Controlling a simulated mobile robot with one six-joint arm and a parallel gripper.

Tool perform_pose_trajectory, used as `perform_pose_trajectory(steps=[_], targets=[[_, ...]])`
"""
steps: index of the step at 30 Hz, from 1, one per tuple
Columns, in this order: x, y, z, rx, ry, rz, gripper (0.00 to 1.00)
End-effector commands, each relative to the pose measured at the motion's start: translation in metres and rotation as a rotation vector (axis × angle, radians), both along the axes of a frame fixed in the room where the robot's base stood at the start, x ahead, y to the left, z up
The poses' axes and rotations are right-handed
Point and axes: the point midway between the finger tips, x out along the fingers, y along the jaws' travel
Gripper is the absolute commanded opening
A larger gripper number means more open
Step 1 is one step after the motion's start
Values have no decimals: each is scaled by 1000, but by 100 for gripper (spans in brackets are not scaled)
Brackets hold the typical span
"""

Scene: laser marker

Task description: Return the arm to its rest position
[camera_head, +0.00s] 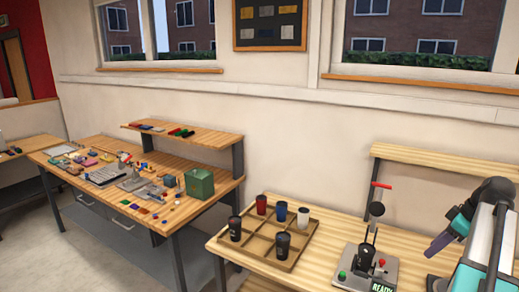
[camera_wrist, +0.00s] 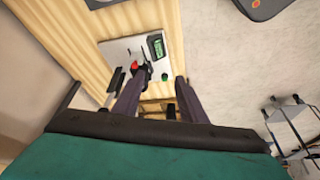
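My gripper (camera_head: 434,250) hangs at the right of the head view, fingers angled down and left, over the right part of the wooden table (camera_head: 330,243). In the wrist view my gripper (camera_wrist: 155,85) has its two purplish fingers spread apart, with nothing held between them. In the head view the teal gripper body joins a dark arm link at the far right. The gripper is to the right of the machine (camera_head: 383,266), apart from it. A dark cup (camera_head: 366,256) is at the machine, below its red-topped lever.
A wooden tray (camera_head: 262,252) holds several cups left of the machine. The machine's green display (camera_head: 381,287) reads READY. A raised wooden shelf (camera_head: 440,165) runs behind. A second workbench (camera_head: 165,215) with small items and a green bin (camera_head: 199,184) stands at left.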

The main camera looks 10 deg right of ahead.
Motion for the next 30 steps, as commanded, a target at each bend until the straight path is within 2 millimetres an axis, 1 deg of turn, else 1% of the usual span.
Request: perform_pose_trajectory(steps=[7, 11, 14, 15, 21, 25, 30], targets=[[26, 29, -34, 32, 25, 58, 38], [42, 53, -62, 59, 47, 100, 38], [55, 78, -91, 87, 73, 142, 38], [60, 90, -105, 99, 85, 160, 38], [76, 149, -170, 153, 155, 246, 38], [80, 187, -212, 178, 203, 297, 38], [78, 234, -265, 205, 267, 351, 38]])
